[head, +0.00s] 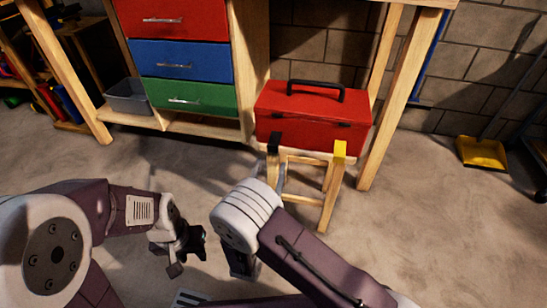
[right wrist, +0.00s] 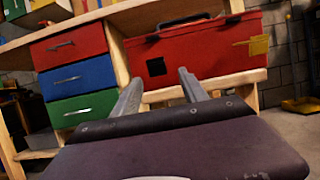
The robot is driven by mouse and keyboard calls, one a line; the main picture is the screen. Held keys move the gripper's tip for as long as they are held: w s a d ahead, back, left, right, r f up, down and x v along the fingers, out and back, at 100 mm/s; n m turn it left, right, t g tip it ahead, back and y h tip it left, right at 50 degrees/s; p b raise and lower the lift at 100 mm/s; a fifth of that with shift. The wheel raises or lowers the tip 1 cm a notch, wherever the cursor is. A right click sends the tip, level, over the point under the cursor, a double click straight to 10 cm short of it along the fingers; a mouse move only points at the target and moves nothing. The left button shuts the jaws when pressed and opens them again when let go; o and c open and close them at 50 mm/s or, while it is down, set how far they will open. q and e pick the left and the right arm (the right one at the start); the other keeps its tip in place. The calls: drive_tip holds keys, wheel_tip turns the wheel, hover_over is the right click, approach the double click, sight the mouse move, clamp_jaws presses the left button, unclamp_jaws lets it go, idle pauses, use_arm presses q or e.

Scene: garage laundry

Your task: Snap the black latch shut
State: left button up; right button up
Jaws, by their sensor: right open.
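A red toolbox (head: 312,110) with a black handle sits on a small wooden stool. Its black latch (head: 274,143) is at the left of the front face and its yellow latch (head: 340,149) at the right; both seem to stick out from the front. The black latch (right wrist: 156,67) also shows in the right wrist view, just beyond and between my right gripper's fingertips (right wrist: 160,78). That gripper is open, empty and apart from the latch. In the head view my arm partly hides it. My left gripper (head: 190,246) hangs over the floor, left of the stool, its jaw opening unclear.
A wooden workbench with red, blue and green drawers (head: 187,60) stands behind and left of the stool. Its leg (head: 398,100) is just right of the toolbox. A grey bin (head: 128,98) is on the lower shelf. A yellow dustpan (head: 482,152) lies far right. The floor between is clear.

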sight(273, 152)
drive_tip(key=shift+a, duration=0.25)
drive_tip(key=b+x, duration=0.4)
drive_tip(key=x, duration=0.4)
drive_tip(key=shift+w+d, duration=0.1)
drive_tip(key=shift+w, duration=0.1)
drive_tip(key=shift+w+r, duration=0.3)
drive_tip(key=shift+c, duration=0.3)
